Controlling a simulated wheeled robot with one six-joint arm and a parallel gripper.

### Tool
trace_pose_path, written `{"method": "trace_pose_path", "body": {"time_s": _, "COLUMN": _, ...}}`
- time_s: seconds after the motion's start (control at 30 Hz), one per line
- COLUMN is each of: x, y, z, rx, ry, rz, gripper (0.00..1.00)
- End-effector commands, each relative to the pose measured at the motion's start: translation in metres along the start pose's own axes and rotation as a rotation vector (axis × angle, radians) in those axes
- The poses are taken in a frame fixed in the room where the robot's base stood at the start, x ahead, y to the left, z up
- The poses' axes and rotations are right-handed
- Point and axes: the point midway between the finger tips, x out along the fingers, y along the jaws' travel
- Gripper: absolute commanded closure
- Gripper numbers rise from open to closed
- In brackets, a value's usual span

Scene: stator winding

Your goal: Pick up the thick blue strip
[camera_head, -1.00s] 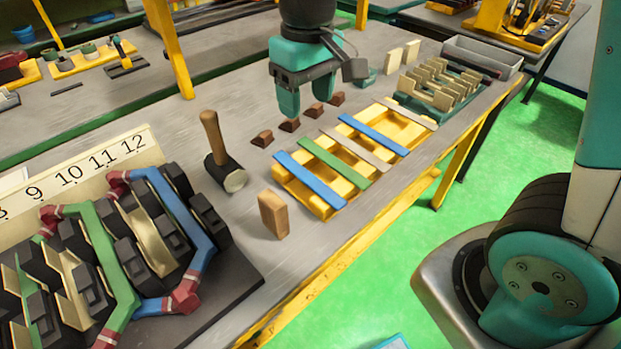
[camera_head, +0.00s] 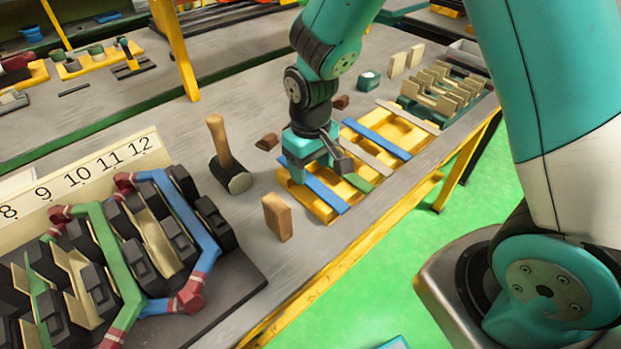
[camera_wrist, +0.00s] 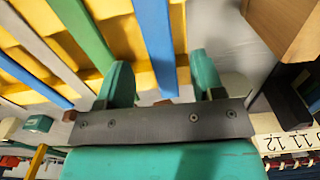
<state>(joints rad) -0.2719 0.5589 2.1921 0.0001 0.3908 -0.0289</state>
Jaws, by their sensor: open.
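Two blue strips lie across a yellow slotted rack (camera_head: 318,210). The near blue strip (camera_head: 328,194) is at the rack's left end and looks a little broader; the far blue strip (camera_head: 376,138) lies beyond the green and grey strips. My gripper (camera_head: 308,165) is over the near blue strip and hides part of it. In the wrist view my open gripper (camera_wrist: 163,76) has one finger on each side of the near blue strip (camera_wrist: 154,40), with nothing held. Whether the fingers are level with the strip or above it, I cannot tell.
A green strip (camera_head: 357,182) and a grey strip (camera_head: 366,158) lie beside it. A wooden block (camera_head: 277,217) and a mallet (camera_head: 229,172) stand left of the rack. The stator (camera_head: 120,250) with coils is at front left.

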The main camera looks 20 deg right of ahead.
Motion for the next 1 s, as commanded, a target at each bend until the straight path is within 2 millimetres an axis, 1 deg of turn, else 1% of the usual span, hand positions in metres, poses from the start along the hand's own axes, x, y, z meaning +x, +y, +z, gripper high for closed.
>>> {"method": "trace_pose_path", "body": {"time_s": 0.1, "x": 0.018, "y": 0.000, "z": 0.001, "rx": 0.000, "ry": -0.004, "rz": 0.000, "gripper": 0.38}}
{"method": "trace_pose_path", "body": {"time_s": 0.2, "x": 0.026, "y": 0.000, "z": 0.001, "rx": 0.000, "ry": -0.001, "rz": 0.000, "gripper": 0.38}}
{"method": "trace_pose_path", "body": {"time_s": 0.43, "x": 0.029, "y": 0.000, "z": 0.001, "rx": 0.000, "ry": 0.001, "rz": 0.000, "gripper": 0.38}}
{"method": "trace_pose_path", "body": {"time_s": 0.47, "x": 0.029, "y": 0.000, "z": 0.001, "rx": 0.000, "ry": 0.001, "rz": 0.000, "gripper": 0.41}}
{"method": "trace_pose_path", "body": {"time_s": 0.5, "x": 0.028, "y": 0.000, "z": 0.001, "rx": 0.000, "ry": 0.001, "rz": 0.000, "gripper": 0.50}}
{"method": "trace_pose_path", "body": {"time_s": 0.67, "x": 0.028, "y": 0.000, "z": 0.001, "rx": 0.000, "ry": 0.001, "rz": 0.000, "gripper": 0.87}}
{"method": "trace_pose_path", "body": {"time_s": 0.7, "x": 0.028, "y": 0.000, "z": 0.001, "rx": 0.000, "ry": 0.001, "rz": 0.000, "gripper": 0.96}}
{"method": "trace_pose_path", "body": {"time_s": 0.73, "x": 0.028, "y": 0.000, "z": 0.001, "rx": 0.000, "ry": 0.001, "rz": 0.000, "gripper": 0.97}}
{"method": "trace_pose_path", "body": {"time_s": 1.0, "x": 0.026, "y": 0.000, "z": 0.000, "rx": 0.000, "ry": 0.002, "rz": 0.000, "gripper": 0.97}}
